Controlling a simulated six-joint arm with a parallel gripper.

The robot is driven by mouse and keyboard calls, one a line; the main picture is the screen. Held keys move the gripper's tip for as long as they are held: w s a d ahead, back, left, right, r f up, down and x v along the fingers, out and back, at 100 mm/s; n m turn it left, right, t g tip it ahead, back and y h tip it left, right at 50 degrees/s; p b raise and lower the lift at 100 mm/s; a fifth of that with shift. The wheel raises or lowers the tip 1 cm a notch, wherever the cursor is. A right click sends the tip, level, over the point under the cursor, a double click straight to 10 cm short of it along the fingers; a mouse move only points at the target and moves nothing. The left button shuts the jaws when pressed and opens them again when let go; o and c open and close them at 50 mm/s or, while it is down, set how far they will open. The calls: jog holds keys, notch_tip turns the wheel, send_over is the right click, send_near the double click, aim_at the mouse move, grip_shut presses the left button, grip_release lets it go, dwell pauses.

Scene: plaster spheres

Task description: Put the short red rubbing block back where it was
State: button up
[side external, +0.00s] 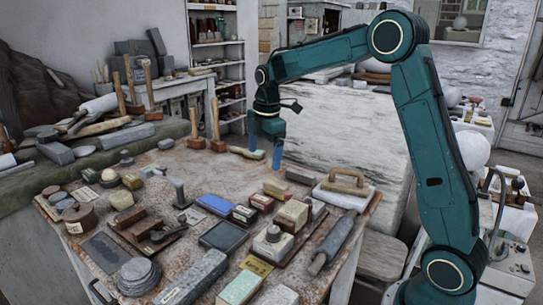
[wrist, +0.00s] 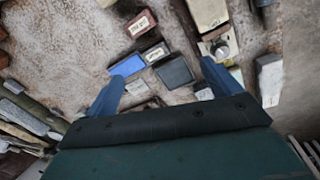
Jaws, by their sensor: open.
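Two small dark-red boxes with pale labels stand mid-table, one nearer (side external: 243,214) and one just behind it to the right (side external: 262,202). In the wrist view they are a box at the top (wrist: 140,22) and one below it (wrist: 155,52). I cannot tell for sure which is the short red rubbing block. My gripper (side external: 265,149) is open and empty, its blue fingers pointing down above the back of the table, apart from both boxes. Its fingers (wrist: 162,70) also frame the lower part of the wrist view.
A blue block (side external: 215,204), a dark slab (side external: 223,237), a beige block (side external: 292,215) and a knobbed block (side external: 272,243) stand close around the boxes. A wooden-handled float (side external: 345,184) lies at the right edge. Mallets (side external: 217,128) stand at the back.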

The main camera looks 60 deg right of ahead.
jog(key=s+a+r+m+t, duration=0.1)
jog(key=s+a+r+m, duration=0.3)
jog(key=s, duration=0.3)
jog(key=s+a+r+m+t, duration=0.1)
jog(key=s+a+r+m, duration=0.25)
jog(key=s, duration=0.45)
jog(key=s+a+f+m+t, duration=0.1)
jog(key=s+a+m, duration=0.1)
jog(key=s, duration=0.5)
jog(key=s+a+f+m+t, duration=0.1)
jog(key=s+a+m, duration=0.1)
jog(key=s+m, duration=0.2)
jog(key=s, duration=0.3)
jog(key=shift+s+a+m, duration=0.15)
jog(key=shift+a+m, duration=0.1)
jog(key=shift+m, duration=0.1)
